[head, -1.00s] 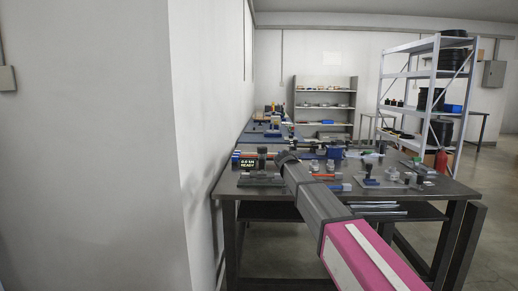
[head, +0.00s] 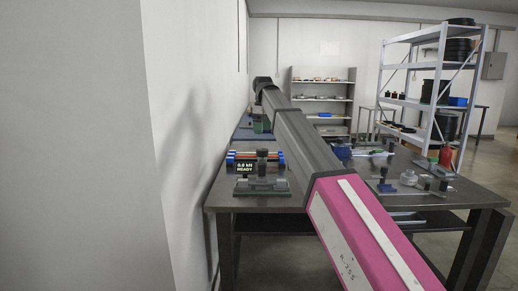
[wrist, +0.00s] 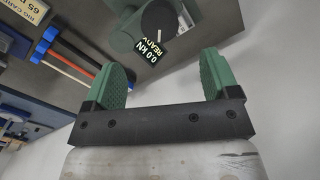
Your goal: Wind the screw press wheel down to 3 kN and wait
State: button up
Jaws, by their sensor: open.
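The screw press (head: 262,185) stands on the near left of the dark bench, with its dark wheel (head: 262,153) on top. Its display (head: 245,167) reads 0.0 kN READY. In the wrist view the round dark wheel (wrist: 158,20) and the display (wrist: 152,51) lie beyond the fingertips. My gripper (wrist: 163,75) is open and empty, its two green pads wide apart, and it is not touching the wheel. In the head view my arm reaches up past the press, and the gripper, partly hidden by the arm, hangs beyond and above it.
The bench (head: 300,203) runs along a white wall (head: 195,120) close on the left. Small fixtures (head: 385,182) and a red bottle (head: 445,156) are at right. Shelving (head: 430,85) stands behind.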

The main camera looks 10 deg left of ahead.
aim_at(262, 150)
notch_tip(262, 150, down, 10)
jog(key=shift+w+a+f, duration=0.1)
jog(key=shift+a+f, duration=0.05)
jog(key=shift+f, duration=0.05)
dwell(0.4)
jog(key=c, duration=0.9)
